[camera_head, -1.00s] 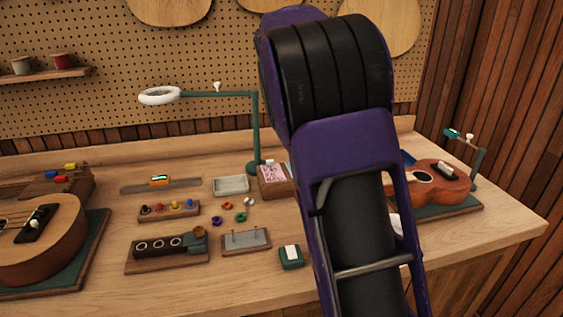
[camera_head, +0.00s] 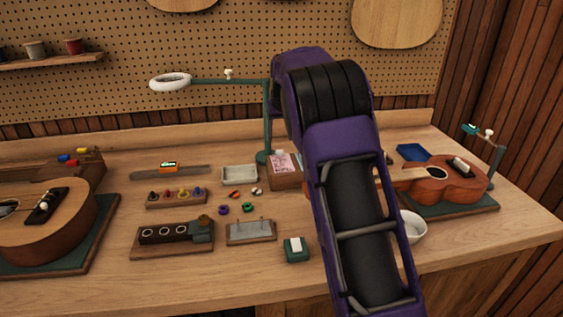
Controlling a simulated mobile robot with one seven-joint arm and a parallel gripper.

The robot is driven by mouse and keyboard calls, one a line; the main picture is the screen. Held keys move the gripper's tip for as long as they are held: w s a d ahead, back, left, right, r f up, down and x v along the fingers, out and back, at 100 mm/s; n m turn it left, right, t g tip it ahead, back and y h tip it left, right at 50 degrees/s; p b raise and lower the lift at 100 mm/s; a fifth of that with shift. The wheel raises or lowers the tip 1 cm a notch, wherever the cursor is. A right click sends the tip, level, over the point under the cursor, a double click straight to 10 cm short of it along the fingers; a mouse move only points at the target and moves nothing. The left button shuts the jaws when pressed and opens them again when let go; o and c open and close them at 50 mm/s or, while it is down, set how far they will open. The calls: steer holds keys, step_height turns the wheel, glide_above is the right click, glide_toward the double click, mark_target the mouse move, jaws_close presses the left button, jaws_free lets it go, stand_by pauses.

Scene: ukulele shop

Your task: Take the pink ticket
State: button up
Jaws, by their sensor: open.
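The pink ticket (camera_head: 281,163) stands upright in a small wooden holder (camera_head: 284,182) near the middle of the workbench. It is pale pink with dark marks, and a white piece shows at its top. The right side of the holder is hidden behind my purple and black arm. My gripper is not visible; the arm's far end bends out of sight behind its own links, so its place relative to the ticket cannot be told.
A green lamp post (camera_head: 267,125) stands just behind the holder. A grey tray (camera_head: 239,175) lies to its left. A ukulele (camera_head: 447,180), a white bowl (camera_head: 413,227) and a blue tray (camera_head: 411,152) are to the right. A green box (camera_head: 296,250) sits near the front edge.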

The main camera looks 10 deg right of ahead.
mark_target(280, 150)
steer(key=shift+x, duration=3)
jaws_close()
